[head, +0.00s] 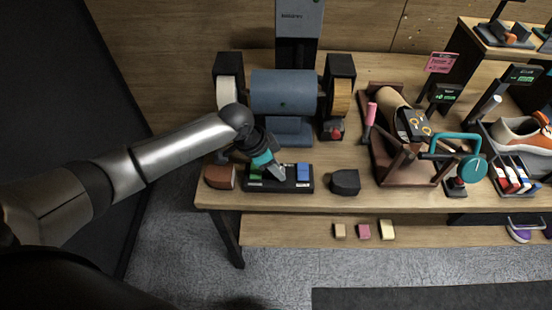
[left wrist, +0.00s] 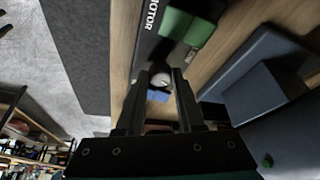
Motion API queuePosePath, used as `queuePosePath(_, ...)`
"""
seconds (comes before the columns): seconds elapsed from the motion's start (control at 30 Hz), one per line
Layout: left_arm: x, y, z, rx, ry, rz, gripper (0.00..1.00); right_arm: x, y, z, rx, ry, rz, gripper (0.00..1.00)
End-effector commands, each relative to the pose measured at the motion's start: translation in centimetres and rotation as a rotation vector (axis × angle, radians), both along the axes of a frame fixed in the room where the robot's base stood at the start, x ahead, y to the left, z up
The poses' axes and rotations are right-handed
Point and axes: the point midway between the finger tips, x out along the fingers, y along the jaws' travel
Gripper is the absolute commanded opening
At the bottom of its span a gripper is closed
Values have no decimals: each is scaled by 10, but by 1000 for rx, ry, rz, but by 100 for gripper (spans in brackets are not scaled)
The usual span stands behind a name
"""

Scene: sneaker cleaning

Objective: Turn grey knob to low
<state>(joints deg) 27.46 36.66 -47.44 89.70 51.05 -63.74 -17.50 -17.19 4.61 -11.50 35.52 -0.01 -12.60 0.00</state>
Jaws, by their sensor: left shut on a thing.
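A black control panel (head: 282,187) lies near the front edge of the table, below the blue bench motor. It has a green part (head: 255,173) at its left and a blue part (head: 303,171) at its right. In the left wrist view the panel (left wrist: 143,45) bears the word MOTOR. My left gripper (head: 277,172) reaches down onto the middle of the panel. Its fingers are shut on the round grey knob (left wrist: 161,79), between the green part (left wrist: 185,25) and the blue part (left wrist: 157,96). The knob's pointer and marks cannot be made out. My right gripper is not in view.
The blue motor (head: 284,92) stands behind the panel, with a pale wheel (head: 227,92) and a tan wheel (head: 341,97) beside it. A brown block (head: 219,177) and a dark block (head: 345,182) flank the panel. A wooden stand (head: 404,174) is further right.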

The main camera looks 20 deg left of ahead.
Motion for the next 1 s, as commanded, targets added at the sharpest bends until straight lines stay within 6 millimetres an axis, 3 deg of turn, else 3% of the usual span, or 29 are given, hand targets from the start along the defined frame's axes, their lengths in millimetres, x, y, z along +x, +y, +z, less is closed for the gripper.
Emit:
queuePosePath(0.03, -2, -2, 6, -2, 6, 39, 0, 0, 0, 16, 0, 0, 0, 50)
queuePosePath(0.1, -3, -2, 7, -3, 5, 99, 0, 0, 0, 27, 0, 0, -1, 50)
queuePosePath(0.5, -4, -6, 6, -3, 5, 474, 0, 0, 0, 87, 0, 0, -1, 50)
queuePosePath(1.0, -4, -9, 2, -3, 3, 880, 0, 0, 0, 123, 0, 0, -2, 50)
